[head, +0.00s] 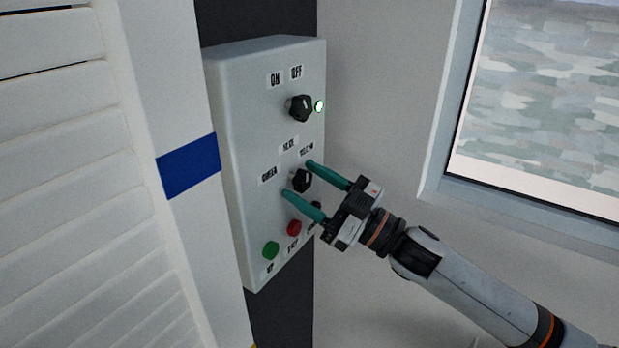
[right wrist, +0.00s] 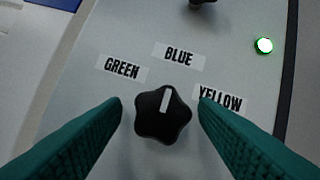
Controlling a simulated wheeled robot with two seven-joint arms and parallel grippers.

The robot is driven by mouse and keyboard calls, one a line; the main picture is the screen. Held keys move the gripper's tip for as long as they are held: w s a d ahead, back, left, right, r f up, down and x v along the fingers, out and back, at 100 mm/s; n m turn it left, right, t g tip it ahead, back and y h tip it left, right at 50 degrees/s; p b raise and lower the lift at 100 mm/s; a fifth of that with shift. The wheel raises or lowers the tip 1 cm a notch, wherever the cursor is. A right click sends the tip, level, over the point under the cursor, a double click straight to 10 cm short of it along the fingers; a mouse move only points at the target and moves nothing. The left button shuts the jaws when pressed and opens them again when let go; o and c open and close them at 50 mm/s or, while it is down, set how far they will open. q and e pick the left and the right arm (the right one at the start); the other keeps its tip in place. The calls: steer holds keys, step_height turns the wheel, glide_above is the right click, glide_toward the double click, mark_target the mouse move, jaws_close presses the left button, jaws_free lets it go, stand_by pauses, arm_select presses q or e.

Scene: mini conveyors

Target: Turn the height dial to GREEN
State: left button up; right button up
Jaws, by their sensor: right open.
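The height dial is a black lobed knob (right wrist: 163,114) with a white pointer line, on the grey control box (head: 232,110). In the right wrist view the line points up toward the BLUE label (right wrist: 178,55). The GREEN label (right wrist: 122,68) is at the upper left of the dial, the YELLOW label (right wrist: 220,101) at its right. My right gripper (head: 298,178) is open, its two teal fingers on either side of the dial. Gaps show between fingertips and knob in the wrist view; I cannot tell how deep they reach. My left gripper is not in view.
Above the dial is an ON/OFF knob (head: 300,108) with a lit green lamp (head: 319,106). Below are a green button (head: 271,250) and a red button (head: 294,228). A white slatted panel (head: 60,150) stands at the left, a window (head: 545,100) at the right.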

steer(key=shift+w, duration=0.1)
steer(key=shift+c, duration=0.5)
steer(key=c, duration=0.9)
steer(key=shift+o, duration=0.2)
steer(key=shift+n, duration=0.4)
steer(key=n+g, duration=0.1)
steer(key=n, duration=0.1)
steer(key=n+g+p, duration=0.1)
steer(key=n, duration=0.2)
steer(key=n+g+p, duration=0.1)
steer(key=n, duration=0.1)
steer(key=shift+w+r+g, duration=0.15)
steer(key=shift+r+g, duration=0.1)
steer(key=shift+g, duration=0.05)
steer(key=n+g+p, duration=0.1)
steer(key=n, duration=0.1)
steer(key=n+g+h+p, duration=0.1)
steer(key=n, duration=0.2)
steer(key=shift+d+r+n, duration=0.1)
steer(key=shift+n, duration=0.8)
steer(key=shift+h+p, duration=0.3)
